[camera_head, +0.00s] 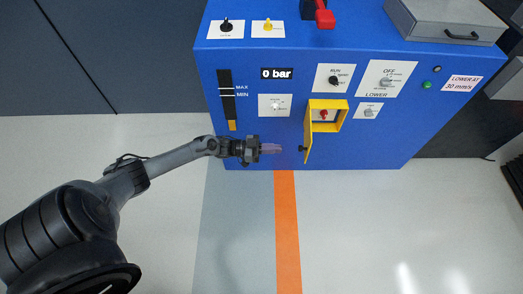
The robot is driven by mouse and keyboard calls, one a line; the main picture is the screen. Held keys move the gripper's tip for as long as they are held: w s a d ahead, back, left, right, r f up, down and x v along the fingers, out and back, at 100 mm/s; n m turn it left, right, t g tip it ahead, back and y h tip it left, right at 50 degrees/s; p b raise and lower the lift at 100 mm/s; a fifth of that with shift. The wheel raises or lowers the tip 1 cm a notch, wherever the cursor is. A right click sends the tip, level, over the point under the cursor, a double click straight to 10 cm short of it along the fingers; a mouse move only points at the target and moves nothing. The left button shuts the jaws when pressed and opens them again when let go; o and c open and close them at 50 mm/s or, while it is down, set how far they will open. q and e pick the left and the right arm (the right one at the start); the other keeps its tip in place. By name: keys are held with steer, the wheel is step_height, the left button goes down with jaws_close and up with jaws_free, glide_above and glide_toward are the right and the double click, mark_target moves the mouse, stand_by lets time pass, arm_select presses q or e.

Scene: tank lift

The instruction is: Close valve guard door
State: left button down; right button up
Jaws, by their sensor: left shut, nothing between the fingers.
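The valve guard is a yellow box (341,116) on the front of the blue cabinet (240,65). Its yellow door (308,138) stands open, swung out at the left side of the box, with a dark knob at its outer end. A red valve handle (324,114) shows inside the open box. My left gripper (276,148) is shut and empty, to the left of the door and apart from it, in front of the cabinet's lower part. My right gripper is not in view.
The cabinet face carries several knobs and switches, a 0 bar display (276,73) and a level gauge (227,98). A grey case (445,20) sits on top at the right. The floor in front is clear, with an orange stripe (287,230).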

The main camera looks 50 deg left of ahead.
arm_select(q)
steer(key=shift+b+x, duration=1.1)
steer(key=shift+x, duration=1.9)
